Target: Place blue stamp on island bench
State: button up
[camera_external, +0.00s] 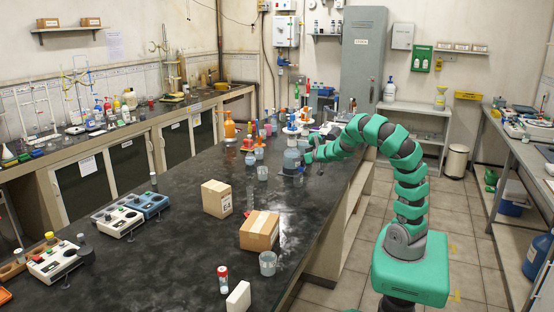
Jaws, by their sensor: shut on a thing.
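The island bench (165,250) is the long dark-topped bench in the middle of the view. My arm reaches left over its right edge from the green base. My gripper (304,161) is low over the bench's far right part, beside a large clear bottle (291,158). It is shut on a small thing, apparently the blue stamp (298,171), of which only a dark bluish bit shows. The stamp is too small and too hidden to tell its tilt or whether it touches the bench top.
Bottles and glassware crowd around and behind my gripper, with a glass beaker (262,173) to its left. Two cardboard boxes, one nearer box (259,236) and one farther box (216,204), stand on the bench. Instruments (120,222) stand at its left. Dark bench top between is clear.

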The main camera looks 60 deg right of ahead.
jog(key=s+d+f, duration=0.3)
jog(key=s+d, duration=0.8)
jog(key=d, duration=0.2)
jog(key=shift+y, duration=0.3)
jog(key=w+d, duration=0.3)
jog(key=w, duration=0.1)
jog(key=w+d+f+b, duration=0.1)
jog(key=w+d, duration=0.6)
jog(key=shift+w+f, duration=0.15)
jog(key=shift+w, duration=0.15)
jog(key=shift+w+f, duration=0.1)
jog(key=shift+w, duration=0.05)
notch_tip(320, 180, down, 3)
jog(key=shift+f+b, duration=0.2)
jog(key=shift+b, duration=0.95)
jog(key=shift+r, duration=0.1)
jog(key=o, duration=1)
